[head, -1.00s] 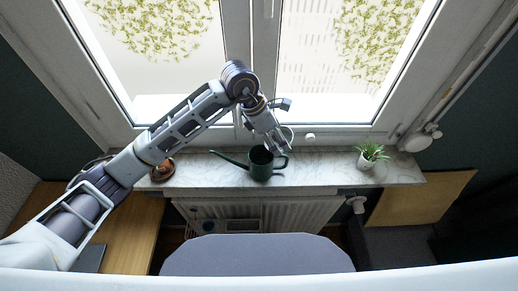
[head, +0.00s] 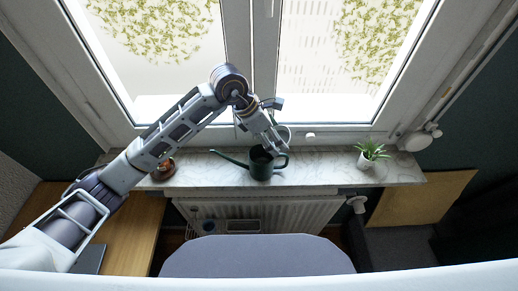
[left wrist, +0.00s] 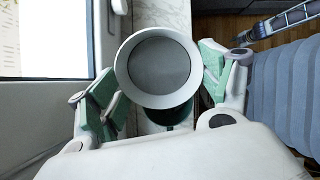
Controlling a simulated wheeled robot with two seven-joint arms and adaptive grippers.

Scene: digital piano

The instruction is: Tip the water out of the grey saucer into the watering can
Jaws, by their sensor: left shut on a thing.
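The grey saucer (left wrist: 160,66) is held between the two green-padded fingers of my left gripper (left wrist: 162,88) in the left wrist view. Its round face, with a pale rim, shows there. I cannot tell whether water is in it. In the head view the left gripper (head: 274,146) is over the watering can, and the saucer (head: 286,132) shows as a thin tilted edge beside the fingers. The dark green watering can (head: 261,170) stands on the sill, spout to the left. In the left wrist view the can (left wrist: 172,118) is mostly hidden behind the saucer. My right gripper is out of view.
The marble sill (head: 320,172) runs under the window. A potted plant (head: 370,155) stands at its right, and a brown bowl-like object (head: 165,170) at its left. A window handle is close behind the gripper. A radiator (head: 260,213) and grey seat (head: 255,256) are below.

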